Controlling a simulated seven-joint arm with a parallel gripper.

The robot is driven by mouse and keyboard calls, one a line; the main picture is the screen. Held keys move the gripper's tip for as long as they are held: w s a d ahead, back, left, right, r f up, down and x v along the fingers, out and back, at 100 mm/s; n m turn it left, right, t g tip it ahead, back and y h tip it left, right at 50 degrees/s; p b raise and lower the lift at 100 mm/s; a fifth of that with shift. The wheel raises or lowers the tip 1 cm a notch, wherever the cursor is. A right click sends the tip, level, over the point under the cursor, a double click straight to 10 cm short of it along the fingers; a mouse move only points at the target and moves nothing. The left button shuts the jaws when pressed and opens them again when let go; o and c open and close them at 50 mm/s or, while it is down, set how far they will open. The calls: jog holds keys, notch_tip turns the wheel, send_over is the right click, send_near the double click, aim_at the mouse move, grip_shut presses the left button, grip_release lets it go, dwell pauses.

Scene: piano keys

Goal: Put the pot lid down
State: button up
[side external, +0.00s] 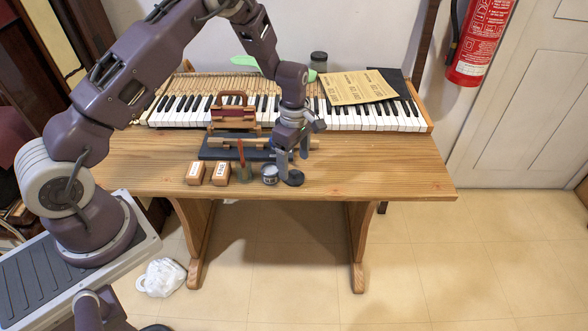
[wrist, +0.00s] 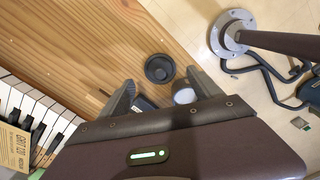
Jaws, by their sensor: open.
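The black round pot lid (side external: 295,178) lies on the wooden table near its front edge. It shows as a dark disc with a raised centre in the wrist view (wrist: 159,69). A small jar or pot (side external: 269,175) stands just left of the lid; it is partly hidden by a finger in the wrist view (wrist: 184,96). My gripper (side external: 292,160) points down close above the lid, with its fingers apart. In the wrist view my gripper (wrist: 160,80) has nothing between its fingertips except the view of the lid beyond.
Two small wooden blocks (side external: 208,174) and a container with a brush-like tool (side external: 243,170) stand left of the jar. A dark tray (side external: 210,152) with wooden parts lies behind them. The keyboard (side external: 350,121) runs along the back. The table's right side (side external: 390,170) is clear.

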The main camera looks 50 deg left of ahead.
notch_tip(320, 180, up, 9)
notch_tip(320, 180, up, 8)
jog(key=r+m+t, duration=0.1)
jog(key=m, duration=0.2)
send_over(294, 171)
jog(key=s+d, duration=0.2)
jog(key=s, duration=0.1)
jog(key=s+d+r+m+t, duration=0.2)
jog(key=s+r+m, duration=0.4)
jog(key=s+r, duration=0.25)
jog(key=s+d+r+m+t, duration=0.1)
jog(key=s+r+m, duration=0.3)
jog(key=s+m, duration=0.7)
jog(key=s+t, duration=0.1)
jog(key=s, duration=0.6)
jog(key=shift+s+t, duration=0.2)
jog(key=shift+t, duration=0.1)
